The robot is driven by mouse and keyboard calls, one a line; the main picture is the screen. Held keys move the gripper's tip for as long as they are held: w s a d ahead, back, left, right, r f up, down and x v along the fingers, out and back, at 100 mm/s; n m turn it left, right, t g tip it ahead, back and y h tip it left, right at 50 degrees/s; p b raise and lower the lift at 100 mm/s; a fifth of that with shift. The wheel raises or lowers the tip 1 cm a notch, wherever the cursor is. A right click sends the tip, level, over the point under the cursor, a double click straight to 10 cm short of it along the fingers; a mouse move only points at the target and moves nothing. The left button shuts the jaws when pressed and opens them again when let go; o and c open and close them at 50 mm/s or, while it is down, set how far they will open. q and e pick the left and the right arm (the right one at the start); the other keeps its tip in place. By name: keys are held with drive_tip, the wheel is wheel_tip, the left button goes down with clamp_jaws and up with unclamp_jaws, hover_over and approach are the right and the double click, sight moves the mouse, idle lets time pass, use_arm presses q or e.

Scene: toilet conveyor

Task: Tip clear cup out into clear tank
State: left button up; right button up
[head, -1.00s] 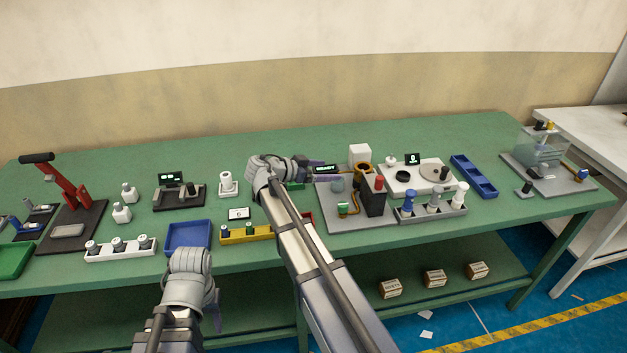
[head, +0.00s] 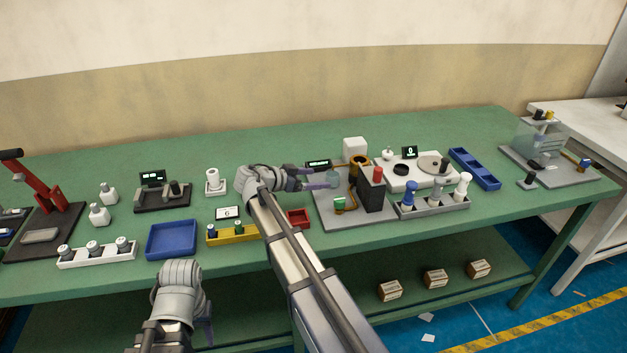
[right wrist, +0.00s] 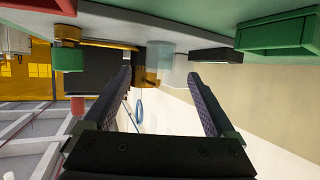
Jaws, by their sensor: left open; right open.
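The clear cup (head: 333,178) is a small see-through vessel standing on the grey plate at the middle right of the table. My right gripper (head: 312,181) is just left of it in the head view, open, its fingers pointing at it. In the right wrist view the clear cup (right wrist: 174,70) shows ahead, between the lines of the two open fingers (right wrist: 165,85); touching cannot be seen. The clear tank (head: 535,143) is a see-through box on a grey base at the far right. My left gripper (head: 205,325) is low in front of the table, open and empty, partly hidden.
A black block with a red top (head: 371,190) and a brass ring (head: 359,161) stand close right of the cup. A small display (head: 318,164) is behind my right gripper. A rack of bottles (head: 434,203) and a blue tray (head: 474,168) lie towards the tank.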

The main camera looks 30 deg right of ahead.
sight(327, 178)
drive_tip(key=b+x, duration=0.2)
drive_tip(key=x, duration=0.4)
drive_tip(key=shift+d+f+b, duration=0.15)
drive_tip(key=shift+b, duration=0.2)
drive_tip(key=shift+w+d+f, duration=0.1)
drive_tip(key=shift+d+f, duration=0.1)
drive_tip(key=shift+d, duration=0.45)
drive_tip(key=c, duration=1.4)
drive_tip(key=shift+a, duration=0.1)
